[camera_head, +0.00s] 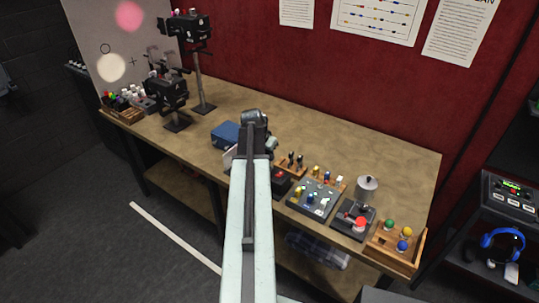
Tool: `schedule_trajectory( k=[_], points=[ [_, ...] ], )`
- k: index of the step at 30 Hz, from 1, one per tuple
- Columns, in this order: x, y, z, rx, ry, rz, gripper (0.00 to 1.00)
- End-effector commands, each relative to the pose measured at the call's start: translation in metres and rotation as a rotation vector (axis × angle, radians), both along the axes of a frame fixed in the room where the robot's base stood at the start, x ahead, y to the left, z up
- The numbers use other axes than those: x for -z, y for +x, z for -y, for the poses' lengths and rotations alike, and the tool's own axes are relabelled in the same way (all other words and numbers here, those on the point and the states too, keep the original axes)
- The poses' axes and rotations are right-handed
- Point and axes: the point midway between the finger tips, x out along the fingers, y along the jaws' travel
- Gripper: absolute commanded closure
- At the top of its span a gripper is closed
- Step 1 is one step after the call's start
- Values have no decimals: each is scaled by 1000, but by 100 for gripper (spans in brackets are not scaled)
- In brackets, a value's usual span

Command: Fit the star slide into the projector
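Two black projector-like units stand at the left of the bench: one high on a tall pole (187,30), one lower on a short stand (167,93). I cannot tell which is the task's projector. No slide with a star shows clearly; it may be too small or hidden. My arm reaches up through the middle of the view, and my gripper (257,122) is over the bench, right of a blue box (226,135). Its fingers are hidden behind my own wrist, so its opening and any hold do not show.
A pale screen (112,40) carries a pink and a whitish light spot. The bench (320,135) is clear toward the back. A button panel (316,196), a joystick box (354,221) and a wooden tray of coloured balls (397,252) line the front right. A metal pot (366,188) stands behind.

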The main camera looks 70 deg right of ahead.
Motion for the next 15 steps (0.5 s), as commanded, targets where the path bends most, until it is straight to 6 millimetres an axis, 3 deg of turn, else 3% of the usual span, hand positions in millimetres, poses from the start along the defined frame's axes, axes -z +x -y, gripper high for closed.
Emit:
schedule_trajectory(
  k=[15],
  points=[
    [4, -1, 0, 1, 0, 0, 100]
  ],
)
